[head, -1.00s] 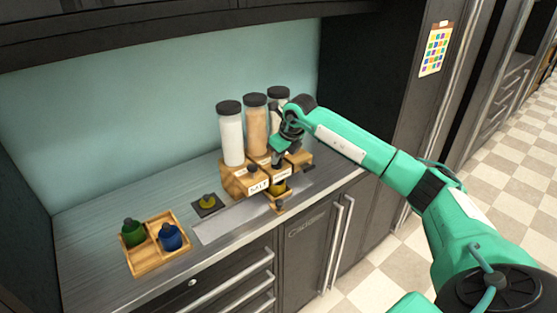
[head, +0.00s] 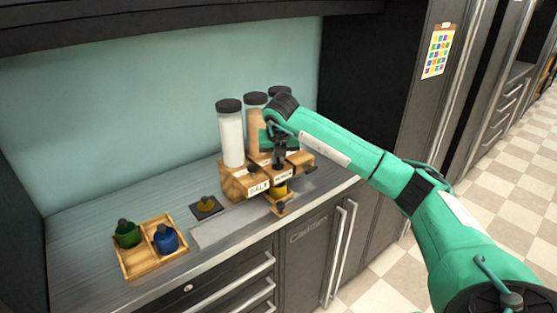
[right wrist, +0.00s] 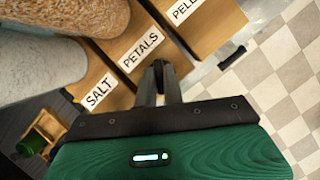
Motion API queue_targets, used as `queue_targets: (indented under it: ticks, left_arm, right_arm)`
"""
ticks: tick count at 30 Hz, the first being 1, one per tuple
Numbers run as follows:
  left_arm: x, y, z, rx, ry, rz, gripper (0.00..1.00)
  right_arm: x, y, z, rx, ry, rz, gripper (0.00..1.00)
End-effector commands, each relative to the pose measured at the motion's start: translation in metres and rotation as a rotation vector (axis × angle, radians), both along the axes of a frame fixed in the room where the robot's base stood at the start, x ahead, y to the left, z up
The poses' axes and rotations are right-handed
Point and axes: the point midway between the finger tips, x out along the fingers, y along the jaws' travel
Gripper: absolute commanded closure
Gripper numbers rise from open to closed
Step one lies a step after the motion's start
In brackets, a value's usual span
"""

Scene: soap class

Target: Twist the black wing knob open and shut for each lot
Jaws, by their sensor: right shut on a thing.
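Three tall jars stand on wooden dispenser blocks: white (head: 230,138), orange-tan (head: 257,125) and a third mostly behind my arm. The blocks carry the labels SALT (right wrist: 99,93), PETALS (right wrist: 139,50) and one starting PELL (right wrist: 187,9). My right gripper (head: 279,160) is at the front of the middle block. In the right wrist view its fingers (right wrist: 160,80) are close together beside the PETALS label, shut on the black wing knob, which they mostly hide. A yellow cup (head: 280,188) sits below that block on a small wooden holder (head: 271,198). My left gripper is out of view.
A wooden tray (head: 139,265) at the front left holds a green jar (head: 127,234) and a blue jar (head: 166,239). A bare grey strip (head: 222,228) lies along the counter before the SALT block.

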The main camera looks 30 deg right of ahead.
Motion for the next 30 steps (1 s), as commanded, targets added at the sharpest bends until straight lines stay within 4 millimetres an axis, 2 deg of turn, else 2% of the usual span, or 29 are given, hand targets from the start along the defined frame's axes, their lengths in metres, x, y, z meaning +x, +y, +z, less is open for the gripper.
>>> queue_targets:
  ticks: [19, 20, 21, 23, 30]
  left_arm:
    - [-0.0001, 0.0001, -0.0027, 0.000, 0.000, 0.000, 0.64]
    - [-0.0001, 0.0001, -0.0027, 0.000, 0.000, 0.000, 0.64]
    - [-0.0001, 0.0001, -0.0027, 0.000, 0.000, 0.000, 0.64]
    - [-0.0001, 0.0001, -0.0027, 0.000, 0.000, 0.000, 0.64]
    - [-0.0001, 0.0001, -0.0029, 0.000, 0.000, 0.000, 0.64]
  right_arm:
    - [0.0002, -0.0003, 0.0008, 0.000, 0.000, -0.053, 1.00]
    - [0.0002, -0.0003, 0.0008, 0.000, 0.000, -0.053, 0.87]
    - [0.0003, -0.0003, 0.0007, 0.001, 0.000, -0.052, 0.79]
    - [0.0002, -0.0002, 0.0007, 0.001, 0.000, -0.052, 0.69]
    - [0.0001, 0.0001, 0.0004, 0.000, 0.000, -0.051, 0.69]
